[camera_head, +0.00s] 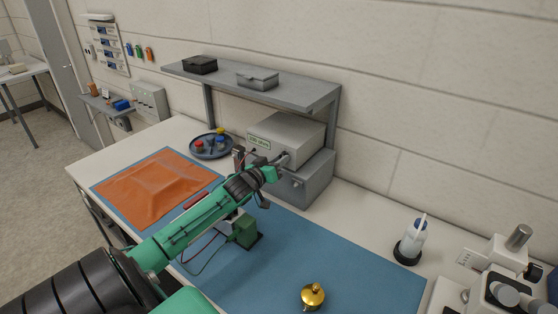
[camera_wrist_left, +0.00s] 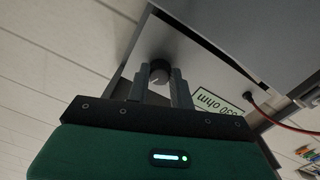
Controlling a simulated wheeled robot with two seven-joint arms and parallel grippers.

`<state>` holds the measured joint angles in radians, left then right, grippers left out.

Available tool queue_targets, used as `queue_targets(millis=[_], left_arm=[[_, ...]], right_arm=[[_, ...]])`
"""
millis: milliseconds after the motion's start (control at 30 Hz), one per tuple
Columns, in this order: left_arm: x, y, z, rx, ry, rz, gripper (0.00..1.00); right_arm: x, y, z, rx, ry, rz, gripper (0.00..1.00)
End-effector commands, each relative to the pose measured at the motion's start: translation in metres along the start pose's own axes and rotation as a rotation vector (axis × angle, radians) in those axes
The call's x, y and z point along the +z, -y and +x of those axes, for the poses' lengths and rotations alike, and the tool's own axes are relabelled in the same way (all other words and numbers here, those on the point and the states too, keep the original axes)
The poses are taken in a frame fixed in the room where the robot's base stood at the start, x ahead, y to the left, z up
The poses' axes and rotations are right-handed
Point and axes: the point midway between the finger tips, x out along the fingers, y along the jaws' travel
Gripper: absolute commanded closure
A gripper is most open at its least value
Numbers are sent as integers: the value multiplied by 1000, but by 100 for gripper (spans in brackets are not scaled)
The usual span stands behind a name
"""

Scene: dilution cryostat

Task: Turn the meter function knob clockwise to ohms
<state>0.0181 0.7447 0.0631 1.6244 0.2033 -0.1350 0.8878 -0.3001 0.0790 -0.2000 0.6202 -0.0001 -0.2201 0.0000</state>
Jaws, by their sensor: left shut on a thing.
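The meter (camera_head: 290,132) is a light grey box on top of a darker grey box under the shelf. Its small display (camera_wrist_left: 218,103) shows green-bordered text that includes "ohm", upside down in the left wrist view. The dark round function knob (camera_wrist_left: 159,73) is on the meter's front face and has a pale pointer mark. My left gripper (camera_head: 282,160) is at the right part of that face, and its two fingers stand on either side of the knob, shut on it. In the head view the gripper hides the knob. My right gripper is not in view.
A grey shelf (camera_head: 260,87) with two small boxes overhangs the meter. A red lead (camera_wrist_left: 282,121) plugs in beside the display. An orange cloth (camera_head: 155,188), a round dark tray (camera_head: 211,153) and a brass piece (camera_head: 313,296) lie on the bench. The blue mat (camera_head: 345,262) has free room.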

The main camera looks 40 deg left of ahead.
Motion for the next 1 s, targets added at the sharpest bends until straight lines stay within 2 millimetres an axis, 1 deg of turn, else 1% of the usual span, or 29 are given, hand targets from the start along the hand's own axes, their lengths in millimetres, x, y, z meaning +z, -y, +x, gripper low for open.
queue_targets(millis=[200,500,700,1000], left_arm=[[-2,0,0,-4,2,168,100],[-2,0,0,-7,5,317,100],[-2,0,0,-8,6,357,100],[-2,0,0,-9,6,366,100]], right_arm=[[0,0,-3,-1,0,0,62],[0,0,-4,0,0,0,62],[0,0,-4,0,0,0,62],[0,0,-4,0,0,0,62]])
